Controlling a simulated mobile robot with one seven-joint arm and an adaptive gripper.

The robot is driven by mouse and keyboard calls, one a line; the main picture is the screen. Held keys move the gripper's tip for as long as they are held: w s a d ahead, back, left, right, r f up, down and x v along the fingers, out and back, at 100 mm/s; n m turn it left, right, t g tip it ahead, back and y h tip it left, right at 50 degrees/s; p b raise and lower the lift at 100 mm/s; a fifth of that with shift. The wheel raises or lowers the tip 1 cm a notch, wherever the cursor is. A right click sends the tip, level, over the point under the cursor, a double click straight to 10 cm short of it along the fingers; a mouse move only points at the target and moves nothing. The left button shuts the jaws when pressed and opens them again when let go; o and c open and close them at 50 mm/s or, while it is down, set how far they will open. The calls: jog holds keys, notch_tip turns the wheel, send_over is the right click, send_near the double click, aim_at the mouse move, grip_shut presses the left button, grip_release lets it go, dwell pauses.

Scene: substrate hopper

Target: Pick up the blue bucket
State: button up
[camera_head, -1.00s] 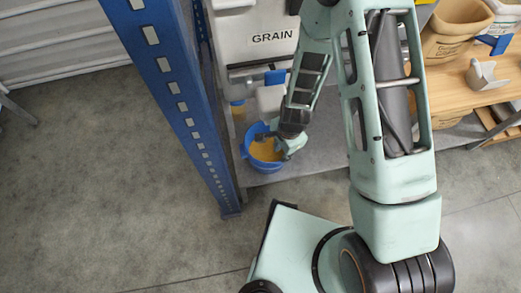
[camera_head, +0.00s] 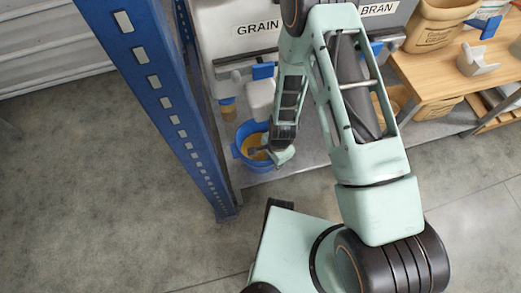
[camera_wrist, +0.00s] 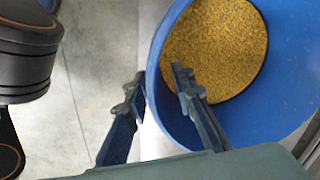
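The blue bucket (camera_head: 259,167) stands upright on the grey platform below the grain hopper, with yellow grain inside. It fills the right of the wrist view (camera_wrist: 288,75), where its rim and inner wall show. My gripper (camera_wrist: 158,78) is open at the bucket's near rim. One finger is outside the rim and the other is over the inside, with the rim between them. I cannot tell whether either finger touches the wall. In the head view my gripper (camera_head: 268,152) is at the bucket's right side and hides part of it.
A blue rack post (camera_head: 165,105) rises left of the bucket. The white grain hopper (camera_head: 235,35) with its spout (camera_head: 260,98) is above and behind it. A wooden table (camera_head: 440,75) with tan bins (camera_head: 432,25) and a scoop (camera_head: 476,60) is at right. Floor at left is clear.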

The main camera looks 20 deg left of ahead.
jog(key=shift+f, duration=0.1)
jog(key=shift+c, duration=0.2)
grip_shut()
jog(key=shift+w, duration=0.1)
dwell(0.4)
